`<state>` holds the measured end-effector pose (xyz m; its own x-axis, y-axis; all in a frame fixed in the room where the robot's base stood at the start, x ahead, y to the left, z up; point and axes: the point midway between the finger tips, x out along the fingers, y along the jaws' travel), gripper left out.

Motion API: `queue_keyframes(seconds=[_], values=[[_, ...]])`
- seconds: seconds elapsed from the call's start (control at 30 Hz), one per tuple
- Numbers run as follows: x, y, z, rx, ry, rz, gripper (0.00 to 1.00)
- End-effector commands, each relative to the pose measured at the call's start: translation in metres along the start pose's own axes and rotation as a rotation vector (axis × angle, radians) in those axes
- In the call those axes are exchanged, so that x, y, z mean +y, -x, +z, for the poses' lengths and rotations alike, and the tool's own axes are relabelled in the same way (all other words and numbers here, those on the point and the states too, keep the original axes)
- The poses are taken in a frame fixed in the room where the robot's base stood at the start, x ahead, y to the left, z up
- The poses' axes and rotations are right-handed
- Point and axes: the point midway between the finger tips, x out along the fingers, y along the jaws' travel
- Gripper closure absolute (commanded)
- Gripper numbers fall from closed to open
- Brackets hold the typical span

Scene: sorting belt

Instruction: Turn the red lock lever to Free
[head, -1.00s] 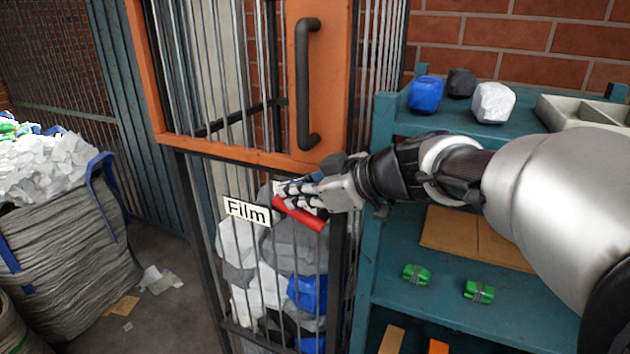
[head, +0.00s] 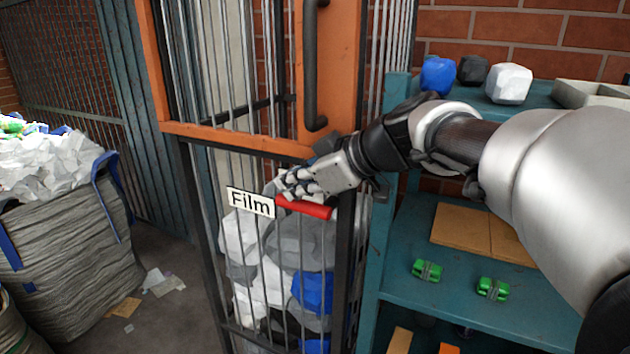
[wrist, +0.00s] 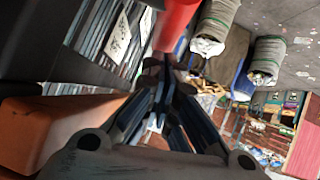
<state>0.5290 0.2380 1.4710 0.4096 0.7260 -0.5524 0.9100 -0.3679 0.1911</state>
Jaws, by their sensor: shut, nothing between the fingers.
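The red lock lever (head: 304,208) is on the barred cage door, just right of the white "Film" sign (head: 250,202). It lies nearly level in the head view, its right end slightly lower. My gripper (head: 284,186) is shut and empty, with its fingertips just above the lever's left part. I cannot tell whether they touch it. In the wrist view the lever (wrist: 177,24) shows large at the top, just beyond my closed fingertips (wrist: 164,68). The sign also shows there (wrist: 119,38). No Free marking can be read.
The orange door frame (head: 238,137) with its dark upright handle (head: 314,65) is above my gripper. A teal shelf (head: 400,265) with blocks stands close on the right, under my arm. A full grey sack (head: 65,250) stands at left.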

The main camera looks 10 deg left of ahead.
Motion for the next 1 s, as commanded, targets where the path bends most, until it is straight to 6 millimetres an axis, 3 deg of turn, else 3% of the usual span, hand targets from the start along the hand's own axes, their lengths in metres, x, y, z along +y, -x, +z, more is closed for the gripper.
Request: queue_keyframes(seconds=[0.5, 0.77, 0.87, 1.0], values=[[0.001, 0.096, 0.000, 0.000, 0.000, 0.005, 1.00], [-0.007, 0.117, 0.008, -0.020, -0.029, 0.004, 1.00], [-0.029, 0.117, 0.038, -0.095, -0.133, 0.017, 1.00], [-0.084, 0.120, 0.116, -0.277, -0.392, 0.093, 1.00]])
